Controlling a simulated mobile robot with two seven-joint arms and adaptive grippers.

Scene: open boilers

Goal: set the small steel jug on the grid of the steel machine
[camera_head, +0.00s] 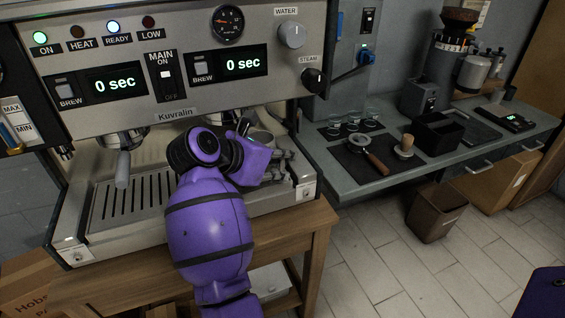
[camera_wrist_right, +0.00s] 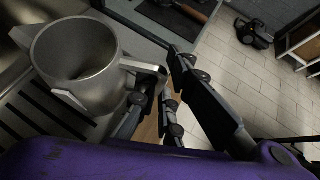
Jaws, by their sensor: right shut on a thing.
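The small steel jug (camera_wrist_right: 84,62) stands upright and open at the top in the right wrist view. In the head view only its upper part (camera_head: 262,137) shows behind my purple right wrist. My right gripper (camera_head: 282,168) is over the right part of the steel machine (camera_head: 190,112). In the wrist view its dark fingers (camera_wrist_right: 160,105) are shut on the jug at its handle side. The slotted grid (camera_head: 128,198) lies below; its slots (camera_wrist_right: 45,112) show beside and under the jug. I cannot tell whether the jug's base touches the grid. My left gripper is out of view.
The machine's front panel overhangs the grid at the back. A side counter (camera_head: 330,178) with a portafilter (camera_head: 366,150), a tamper (camera_head: 405,147) and a grinder stands right. The grid's left part is bare.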

